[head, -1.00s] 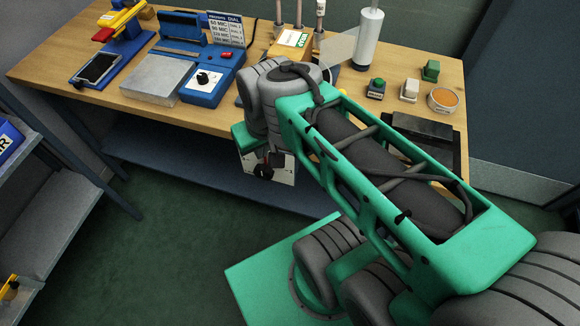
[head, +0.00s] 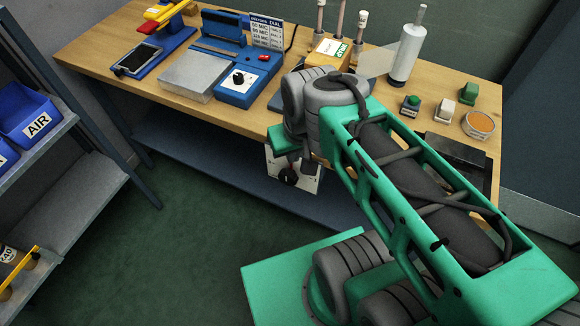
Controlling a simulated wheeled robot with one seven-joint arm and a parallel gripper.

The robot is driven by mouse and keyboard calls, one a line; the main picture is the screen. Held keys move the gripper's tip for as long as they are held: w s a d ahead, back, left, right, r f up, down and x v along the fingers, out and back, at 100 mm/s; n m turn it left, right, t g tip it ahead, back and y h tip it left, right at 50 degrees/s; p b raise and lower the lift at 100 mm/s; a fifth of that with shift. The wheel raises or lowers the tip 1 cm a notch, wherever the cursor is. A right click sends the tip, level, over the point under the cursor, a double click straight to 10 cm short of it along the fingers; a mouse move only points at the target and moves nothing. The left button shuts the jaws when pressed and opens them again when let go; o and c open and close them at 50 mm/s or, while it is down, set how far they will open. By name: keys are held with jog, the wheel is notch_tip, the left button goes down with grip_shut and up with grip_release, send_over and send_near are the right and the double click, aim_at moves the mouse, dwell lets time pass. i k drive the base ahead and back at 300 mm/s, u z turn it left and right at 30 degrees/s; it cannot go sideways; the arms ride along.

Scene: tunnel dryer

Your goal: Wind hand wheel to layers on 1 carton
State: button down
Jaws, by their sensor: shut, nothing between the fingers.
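I cannot make out a hand wheel or a carton in the head view. My green and grey arm reaches from the lower right over the front of the wooden bench (head: 110,70).
Shelves with blue bins (head: 28,118) stand at left. Green floor (head: 190,240) is clear.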

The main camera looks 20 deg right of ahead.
aim_at(289, 176)
jog(key=z, duration=2.55)
jog(key=k, duration=1.8)
jog(key=u, duration=2.7)
